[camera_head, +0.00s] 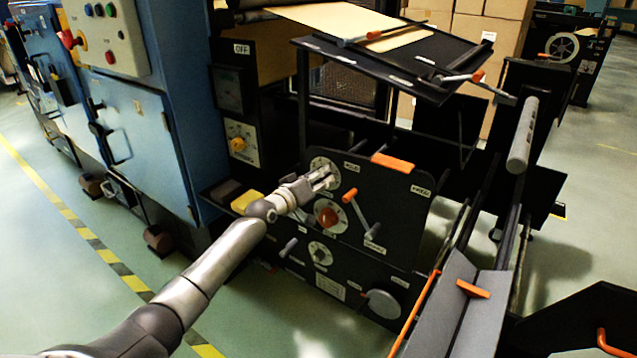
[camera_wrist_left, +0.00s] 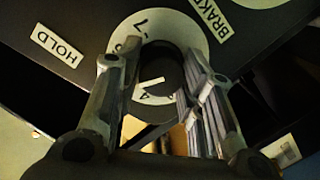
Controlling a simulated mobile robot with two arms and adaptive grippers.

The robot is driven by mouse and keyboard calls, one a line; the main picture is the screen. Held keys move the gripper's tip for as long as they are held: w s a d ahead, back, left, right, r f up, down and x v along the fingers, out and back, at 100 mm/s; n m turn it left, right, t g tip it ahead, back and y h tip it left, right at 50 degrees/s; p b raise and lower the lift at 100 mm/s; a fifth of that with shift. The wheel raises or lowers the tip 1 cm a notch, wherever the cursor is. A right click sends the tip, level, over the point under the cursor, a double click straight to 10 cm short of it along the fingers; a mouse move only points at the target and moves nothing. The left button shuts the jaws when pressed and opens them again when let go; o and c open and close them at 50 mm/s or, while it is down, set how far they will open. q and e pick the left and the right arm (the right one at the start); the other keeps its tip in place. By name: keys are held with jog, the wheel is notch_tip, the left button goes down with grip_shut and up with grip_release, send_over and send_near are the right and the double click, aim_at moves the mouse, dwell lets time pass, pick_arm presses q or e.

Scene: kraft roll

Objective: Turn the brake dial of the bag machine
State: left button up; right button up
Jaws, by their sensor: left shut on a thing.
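My left gripper (camera_head: 322,181) reaches the black front panel of the bag machine (camera_head: 385,205) from the left. Its fingers are shut on a dark round dial knob, at the upper left of the panel. The pale numbered plate (camera_head: 318,163) around the knob shows past the fingers. In the left wrist view, the knob (camera_wrist_left: 174,66) sits between the two fingers of the left gripper (camera_wrist_left: 160,85), with a white pointer mark on it. Numbers show on the plate (camera_wrist_left: 180,22), partly hidden by the fingers. Labels HOLD (camera_wrist_left: 56,45) and BRAKE (camera_wrist_left: 211,17) flank it. My right gripper is not in view.
Below the held knob is an orange-red dial (camera_head: 328,217), with a crank lever (camera_head: 360,212) at its right. A smaller dial (camera_head: 320,254) sits lower. A blue cabinet (camera_head: 135,125) stands left. A tilted black tray (camera_head: 400,62) overhangs the panel.

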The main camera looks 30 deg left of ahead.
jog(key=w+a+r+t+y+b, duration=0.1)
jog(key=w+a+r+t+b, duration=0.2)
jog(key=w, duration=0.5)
pick_arm(q)
jog(key=shift+a+f+n+t+h+p, duration=0.15)
jog(key=shift+n+h+p, duration=0.35)
jog(key=shift+n, duration=2.45)
jog(key=shift+d+r+n+t+h+p, duration=0.1)
jog(key=shift+n+h+p, duration=0.35)
jog(key=shift+n, duration=2.55)
jog(key=shift+a+f+n+t+h+p, duration=0.15)
jog(key=shift+n+h+p, duration=0.3)
jog(key=shift+n, duration=2.5)
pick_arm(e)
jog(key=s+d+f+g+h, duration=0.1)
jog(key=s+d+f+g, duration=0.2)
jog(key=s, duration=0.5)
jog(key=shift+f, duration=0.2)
pick_arm(q)
jog(key=o, duration=1)
jog(key=shift+o, duration=0.2)
jog(key=shift+r, duration=0.1)
